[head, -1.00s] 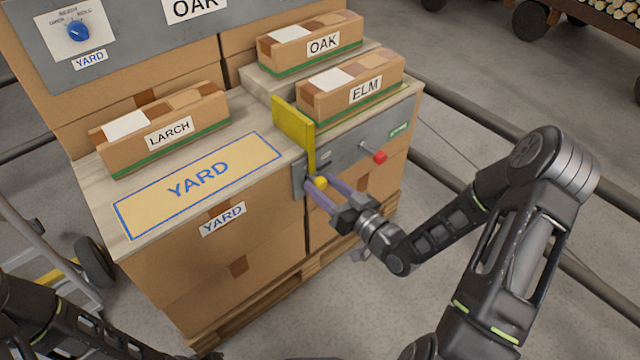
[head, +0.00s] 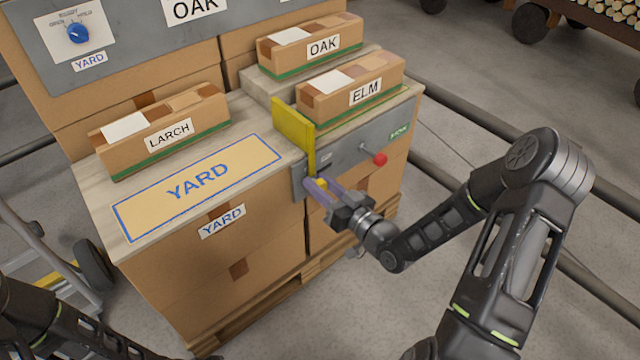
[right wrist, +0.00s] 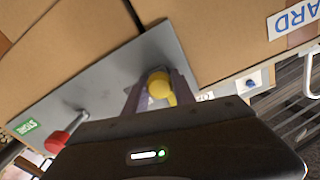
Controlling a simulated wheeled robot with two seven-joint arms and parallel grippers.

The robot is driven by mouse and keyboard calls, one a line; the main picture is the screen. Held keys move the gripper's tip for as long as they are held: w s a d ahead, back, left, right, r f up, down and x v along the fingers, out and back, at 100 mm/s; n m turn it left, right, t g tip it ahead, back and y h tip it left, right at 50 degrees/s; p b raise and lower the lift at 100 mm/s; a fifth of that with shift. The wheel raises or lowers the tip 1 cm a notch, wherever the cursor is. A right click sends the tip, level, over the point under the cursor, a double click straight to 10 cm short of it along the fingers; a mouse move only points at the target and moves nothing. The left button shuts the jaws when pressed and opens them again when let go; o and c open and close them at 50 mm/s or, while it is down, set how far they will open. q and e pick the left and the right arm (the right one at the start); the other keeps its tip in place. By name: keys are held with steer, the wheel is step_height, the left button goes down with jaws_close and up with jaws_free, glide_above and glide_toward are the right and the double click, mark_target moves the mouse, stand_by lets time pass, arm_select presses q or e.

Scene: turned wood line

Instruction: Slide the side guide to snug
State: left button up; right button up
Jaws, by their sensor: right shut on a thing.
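The side guide is an upright yellow plate (head: 293,135) at the corner between the YARD pad and the ELM box. Its yellow knob (head: 321,183) is at the grey front panel below; the knob also shows in the right wrist view (right wrist: 160,87). My right gripper (head: 322,186) is shut on this knob, one finger on each side, partly hiding it. The ELM box (head: 350,88) stands to the right of the plate, with a visible gap. Only links of my left arm show at the lower left; its gripper is out of view.
A red knob (head: 380,159) on a short rod sticks out of the grey panel (head: 345,153), right of my gripper. The LARCH box (head: 160,130) and OAK box (head: 310,45) stand on the top. The YARD pad (head: 245,160) is bare.

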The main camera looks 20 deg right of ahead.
mark_target(328, 166)
jaws_close()
stand_by(0.6)
steer(key=shift+w+d, duration=0.25)
steer(key=shift+d, duration=0.65)
steer(key=shift+w+d, duration=0.3)
steer(key=shift+d, duration=0.55)
steer(key=shift+w+d, duration=0.25)
steer(key=shift+d, duration=0.65)
steer(key=o, duration=1)
jaws_free()
steer(key=shift+s, duration=0.1)
